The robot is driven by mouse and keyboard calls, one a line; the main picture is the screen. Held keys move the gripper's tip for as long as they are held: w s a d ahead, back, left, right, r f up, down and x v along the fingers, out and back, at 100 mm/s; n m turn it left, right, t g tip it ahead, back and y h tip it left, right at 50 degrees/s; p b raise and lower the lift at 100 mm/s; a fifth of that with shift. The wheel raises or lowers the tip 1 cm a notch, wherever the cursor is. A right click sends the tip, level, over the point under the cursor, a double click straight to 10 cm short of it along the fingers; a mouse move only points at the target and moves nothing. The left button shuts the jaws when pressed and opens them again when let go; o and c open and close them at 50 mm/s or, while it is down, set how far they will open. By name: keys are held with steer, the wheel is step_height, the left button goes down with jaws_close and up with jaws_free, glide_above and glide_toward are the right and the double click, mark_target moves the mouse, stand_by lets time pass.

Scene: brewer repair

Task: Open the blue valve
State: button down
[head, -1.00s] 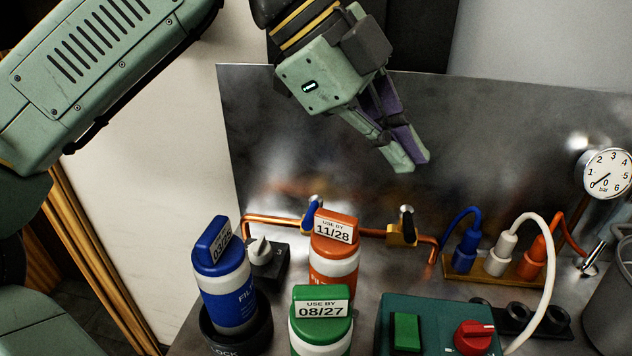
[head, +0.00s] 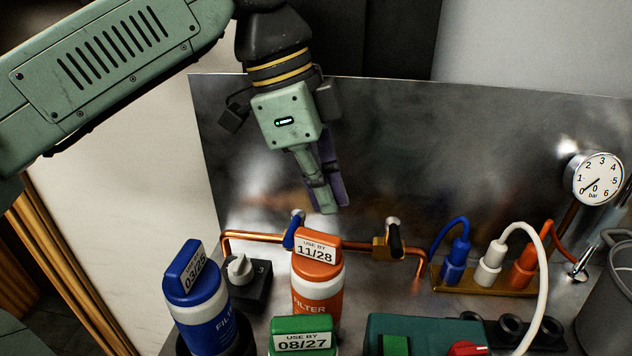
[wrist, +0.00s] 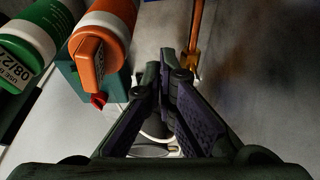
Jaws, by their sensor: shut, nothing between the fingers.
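The blue valve (head: 296,230) is a small blue lever on the copper pipe (head: 345,244) along the metal back panel. It is partly hidden behind the orange-capped filter bottle (head: 318,275). My gripper (head: 328,208) is shut and empty, pointing down just above and to the right of the blue valve, apart from it. In the wrist view my gripper's fingers (wrist: 160,80) are together with nothing between them. The copper pipe (wrist: 196,35) shows beyond them; only a blue sliver lies at the top edge, and I cannot tell whether it is the valve.
A black-handled brass valve (head: 390,238) sits right on the same pipe. Blue (head: 205,310) and green-capped (head: 303,337) filter bottles stand in front. A grey knob (head: 240,268) is left of the orange bottle. Coloured plugs (head: 488,265) and a gauge (head: 597,180) are at the right.

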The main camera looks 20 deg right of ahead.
mark_target(294, 227)
steer(key=shift+w+a+f+p, duration=0.15)
steer(key=shift+a+f+p, duration=0.2)
steer(key=shift+f, duration=0.55)
steer(key=shift+w+a+f+p, duration=0.15)
steer(key=shift+f+p, duration=0.25)
steer(key=shift+f, duration=0.55)
steer(key=shift+w+a+f+p, duration=0.1)
steer(key=shift+a+f+p, duration=0.25)
steer(key=shift+f, duration=0.55)
